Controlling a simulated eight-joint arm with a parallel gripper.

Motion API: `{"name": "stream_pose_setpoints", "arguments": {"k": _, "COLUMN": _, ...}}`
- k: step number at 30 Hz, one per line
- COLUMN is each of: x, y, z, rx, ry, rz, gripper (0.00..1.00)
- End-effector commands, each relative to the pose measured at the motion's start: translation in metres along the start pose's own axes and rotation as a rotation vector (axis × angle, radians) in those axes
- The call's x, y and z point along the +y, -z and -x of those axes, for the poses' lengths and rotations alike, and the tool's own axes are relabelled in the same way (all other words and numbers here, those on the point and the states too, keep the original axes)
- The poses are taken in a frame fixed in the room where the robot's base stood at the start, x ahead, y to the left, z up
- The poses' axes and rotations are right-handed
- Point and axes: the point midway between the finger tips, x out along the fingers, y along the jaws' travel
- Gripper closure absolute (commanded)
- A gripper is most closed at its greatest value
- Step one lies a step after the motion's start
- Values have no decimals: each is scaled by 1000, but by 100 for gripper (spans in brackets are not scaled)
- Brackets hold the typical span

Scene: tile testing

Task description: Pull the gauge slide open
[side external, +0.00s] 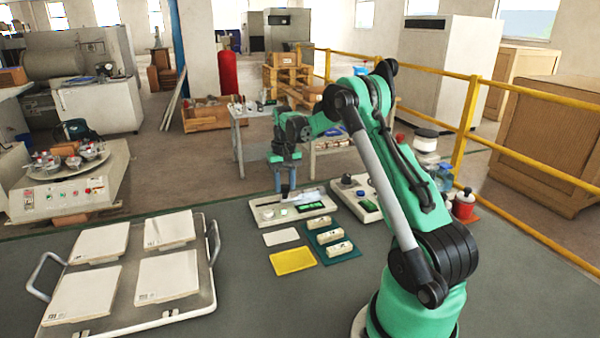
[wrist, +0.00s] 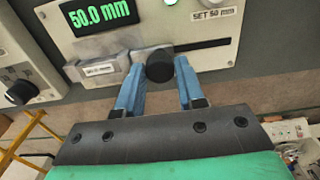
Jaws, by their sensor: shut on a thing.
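The gauge (wrist: 215,22) is a pale panel with a green display (wrist: 100,14) reading 50.0 mm, a "SET 50 mm" label (wrist: 213,14) and a dark slot (wrist: 210,49). The gauge slide (wrist: 100,69) is a grey metal piece with a round black knob (wrist: 159,66). My gripper (wrist: 158,72) has its blue fingers on either side of the knob and is shut on it. In the side external view my gripper (side external: 286,193) reaches down to the gauge (side external: 265,213) on the bench; the fingertip contact is too small to tell there.
Another panel with knobs (side external: 358,190) stands right of the gauge. A teal mat (side external: 345,256) with several pale blocks, a yellow tile (side external: 292,261) and a white tile (side external: 281,237) lie in front. A tray (side external: 190,312) of pale tiles is at left. A yellow railing (side external: 520,155) runs behind.

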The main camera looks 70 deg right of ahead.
Motion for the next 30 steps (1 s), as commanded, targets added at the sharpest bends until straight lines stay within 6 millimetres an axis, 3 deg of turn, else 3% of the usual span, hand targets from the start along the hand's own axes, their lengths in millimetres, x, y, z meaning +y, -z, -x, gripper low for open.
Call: {"name": "stream_pose_setpoints", "arguments": {"k": 30, "x": -17, "y": 0, "z": 0, "rx": 0, "ry": 0, "rz": 1, "gripper": 100}}
